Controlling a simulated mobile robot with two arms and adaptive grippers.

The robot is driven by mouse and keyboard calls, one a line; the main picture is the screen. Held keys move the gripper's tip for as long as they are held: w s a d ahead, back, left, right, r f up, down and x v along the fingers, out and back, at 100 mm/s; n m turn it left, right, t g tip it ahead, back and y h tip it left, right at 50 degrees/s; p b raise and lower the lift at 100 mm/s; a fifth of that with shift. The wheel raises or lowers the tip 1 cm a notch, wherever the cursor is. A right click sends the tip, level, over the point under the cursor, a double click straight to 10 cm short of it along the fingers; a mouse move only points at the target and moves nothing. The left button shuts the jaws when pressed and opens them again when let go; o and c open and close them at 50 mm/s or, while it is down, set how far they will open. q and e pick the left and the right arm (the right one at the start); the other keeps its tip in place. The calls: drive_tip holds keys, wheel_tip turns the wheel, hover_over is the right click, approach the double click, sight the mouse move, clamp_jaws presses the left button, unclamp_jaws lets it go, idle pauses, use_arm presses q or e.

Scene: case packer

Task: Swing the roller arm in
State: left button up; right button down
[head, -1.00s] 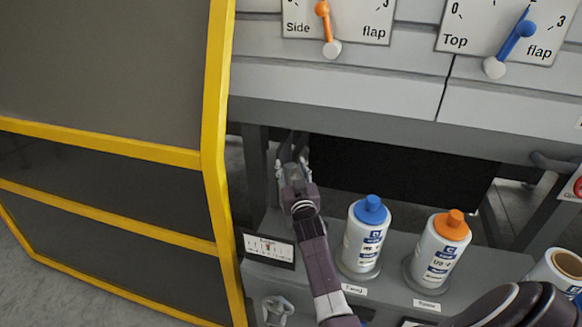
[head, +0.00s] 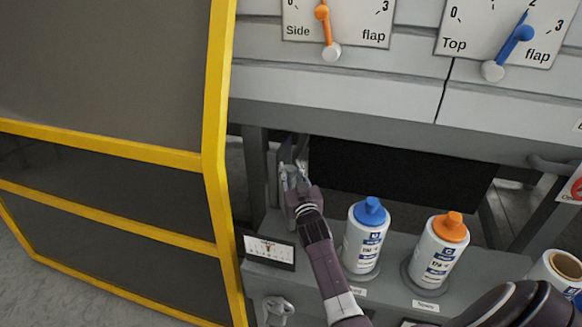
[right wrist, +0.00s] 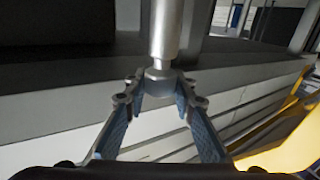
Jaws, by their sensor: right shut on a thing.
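The roller arm (head: 287,152) is a grey metal part at the left end of the dark opening under the machine's panel. My right gripper (head: 290,181) is at its near end, partly hiding it in the head view. In the right wrist view, a pale metal rod with a wider end (right wrist: 160,82) stands between the fingers of my right gripper (right wrist: 158,98). The fingers are closed in around that end. My left gripper is not in view.
A blue-capped bottle (head: 364,240) and an orange-capped bottle (head: 437,251) stand on the grey shelf, right of my arm. A small display card (head: 269,250) stands left of it. A yellow-framed guard (head: 215,170) bounds the left. Flap dials are above.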

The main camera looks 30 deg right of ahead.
sight(292, 174)
drive_tip(key=s+n+y+p, duration=0.2)
drive_tip(key=shift+a+r+t+y+p, duration=0.15)
drive_tip(key=shift+a+t+y+p, duration=0.15)
drive_tip(key=shift+t+p, duration=0.1)
drive_tip(key=shift+s+a+n+y+p, duration=0.1)
drive_tip(key=shift+s+n+y+p, duration=0.25)
drive_tip(key=shift+s+n+y, duration=0.45)
drive_tip(key=shift+s+a+f+n+y, duration=0.1)
drive_tip(key=shift+s+n+y, duration=0.1)
drive_tip(key=shift+y, duration=0.35)
drive_tip(key=shift+s+f+n+y, duration=0.1)
drive_tip(key=shift+s+n+y, duration=0.1)
drive_tip(key=shift+y, duration=0.35)
drive_tip(key=shift+s+a+n+y, duration=0.1)
drive_tip(key=shift+s+n+y, duration=0.65)
drive_tip(key=shift+y, duration=0.55)
drive_tip(key=c, duration=1.6)
unclamp_jaws()
